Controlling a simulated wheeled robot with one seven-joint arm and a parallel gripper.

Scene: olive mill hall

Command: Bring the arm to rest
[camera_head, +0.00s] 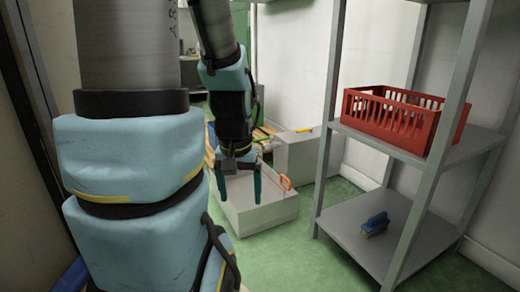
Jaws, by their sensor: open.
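My gripper (239,192) hangs at the centre of the head view with its two green fingers pointing down. The fingers are spread apart, and I see nothing between them. It appears in front of a light grey box (265,215) on the floor; I cannot tell its height above the box. My arm, with blue padded covers, fills the left of the view and hides much of what lies behind it.
A grey shelf rack (345,222) stands at the right. It bears a red slotted crate (398,118) and, lower down, a blue-handled brush (375,223). An orange handle (286,183) shows at the box. Green floor (285,262) is clear in front.

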